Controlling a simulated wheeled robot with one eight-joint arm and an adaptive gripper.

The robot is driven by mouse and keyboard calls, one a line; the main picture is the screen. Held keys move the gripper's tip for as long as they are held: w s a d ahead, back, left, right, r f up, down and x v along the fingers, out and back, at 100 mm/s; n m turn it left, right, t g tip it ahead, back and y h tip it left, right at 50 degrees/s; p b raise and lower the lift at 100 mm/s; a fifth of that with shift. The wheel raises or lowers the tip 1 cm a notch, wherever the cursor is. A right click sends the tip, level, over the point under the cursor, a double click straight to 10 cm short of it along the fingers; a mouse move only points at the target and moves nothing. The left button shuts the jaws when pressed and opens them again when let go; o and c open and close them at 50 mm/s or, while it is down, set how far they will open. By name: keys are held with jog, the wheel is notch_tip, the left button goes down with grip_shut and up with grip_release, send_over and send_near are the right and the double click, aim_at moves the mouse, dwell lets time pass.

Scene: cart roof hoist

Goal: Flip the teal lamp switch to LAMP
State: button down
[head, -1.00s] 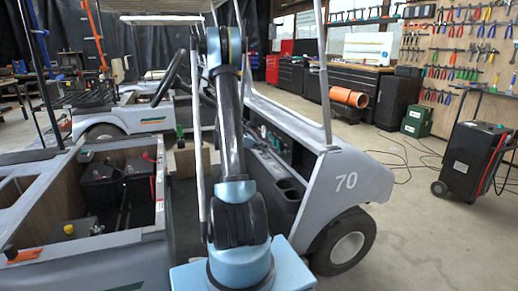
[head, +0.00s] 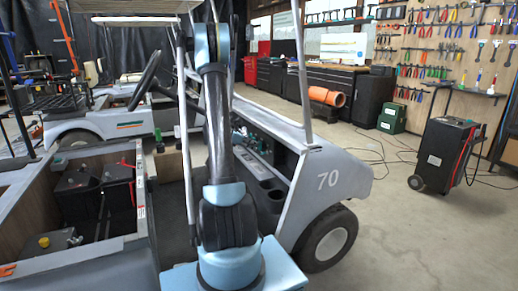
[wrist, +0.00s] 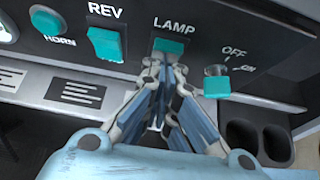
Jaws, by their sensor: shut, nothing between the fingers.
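The teal lamp switch (wrist: 168,47) sits on the dark dash panel under the white word LAMP, at the top middle of the wrist view. My gripper (wrist: 162,68) is shut and empty, with its fingertips just below the switch in the picture. I cannot tell whether the tips touch it. The fingers partly cover the switch's lower edge. In the head view my arm reaches into the cart marked 70 (head: 330,180), and my gripper and the switch are hidden there.
A teal REV switch (wrist: 106,45) is left of the lamp switch, and a HORN button (wrist: 47,20) is further left. A teal OFF/ON key (wrist: 217,84) is close on the right. Cup holders (wrist: 262,140) are at the lower right. A roof post (head: 303,75) stands right of my arm.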

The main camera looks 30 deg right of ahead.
jog(key=shift+s+d, duration=0.1)
jog(key=shift+r, duration=0.1)
jog(key=shift+a+r, duration=0.1)
jog(key=shift+a, duration=0.1)
jog(key=shift+r, duration=0.65)
